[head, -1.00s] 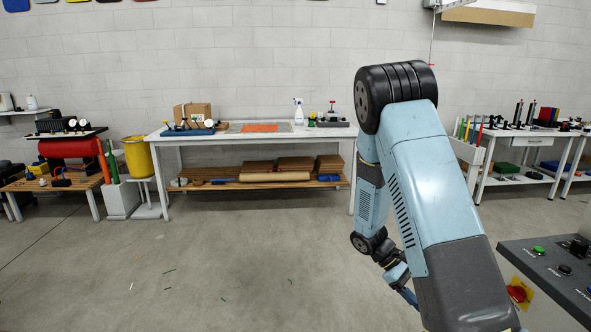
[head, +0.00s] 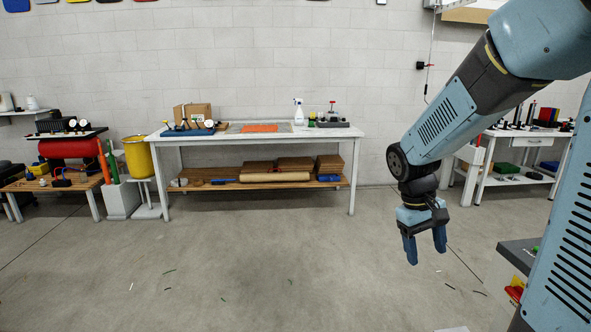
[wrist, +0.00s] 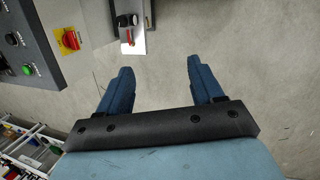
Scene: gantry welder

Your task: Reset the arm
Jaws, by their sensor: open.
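My gripper (head: 426,247) hangs from my blue arm on the right side of the head view, pointing down over bare floor. Its two blue fingers are apart with nothing between them. In the wrist view the open fingers (wrist: 157,88) also show empty, with grey floor beyond them. My arm is bent, with its upper links rising out of the right edge of the head view.
A control panel (wrist: 50,50) with a green button and red switch stands close to my gripper. A white workbench (head: 255,138) stands along the back wall. A yellow bin (head: 137,157) is at left. The middle floor is clear, with small scraps.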

